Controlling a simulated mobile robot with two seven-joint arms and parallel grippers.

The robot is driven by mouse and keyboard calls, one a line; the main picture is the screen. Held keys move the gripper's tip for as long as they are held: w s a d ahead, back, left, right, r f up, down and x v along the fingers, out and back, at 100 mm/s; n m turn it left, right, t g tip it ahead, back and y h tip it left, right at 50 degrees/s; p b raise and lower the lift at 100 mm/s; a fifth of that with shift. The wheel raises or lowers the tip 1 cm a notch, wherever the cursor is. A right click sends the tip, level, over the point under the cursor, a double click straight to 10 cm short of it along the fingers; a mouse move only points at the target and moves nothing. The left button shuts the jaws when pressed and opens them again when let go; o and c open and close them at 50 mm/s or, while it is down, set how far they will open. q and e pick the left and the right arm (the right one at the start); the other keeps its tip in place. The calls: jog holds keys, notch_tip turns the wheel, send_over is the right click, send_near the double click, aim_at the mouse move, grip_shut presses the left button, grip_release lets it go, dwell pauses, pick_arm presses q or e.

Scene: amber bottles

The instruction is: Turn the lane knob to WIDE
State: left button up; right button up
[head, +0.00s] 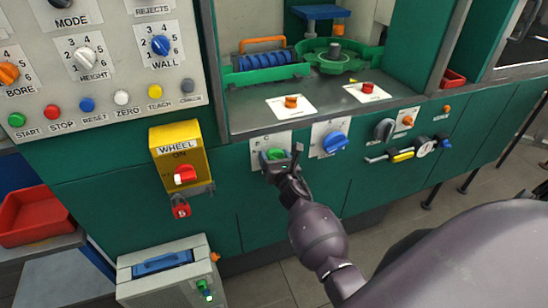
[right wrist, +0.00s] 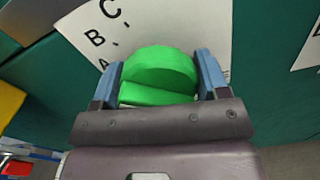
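A green knob (head: 275,154) sits on a white plate on the green front panel. In the right wrist view the green knob (right wrist: 158,75) shows close, with letters A, B and C on its plate and its grip bar lying roughly crosswise. My right gripper (right wrist: 160,80) is at this knob, one blue finger on each side. The fingers look very near its edges; whether they press on it is unclear. In the head view my right gripper (head: 285,160) partly covers the knob. I cannot read LANE or WIDE on any plate. My left gripper is out of view.
A blue knob (head: 335,141) and a black knob (head: 383,129) are to the right on the same panel. A yellow WHEEL box (head: 161,141) with a red switch stands out on the left.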

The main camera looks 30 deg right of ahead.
jog(key=c, duration=0.4)
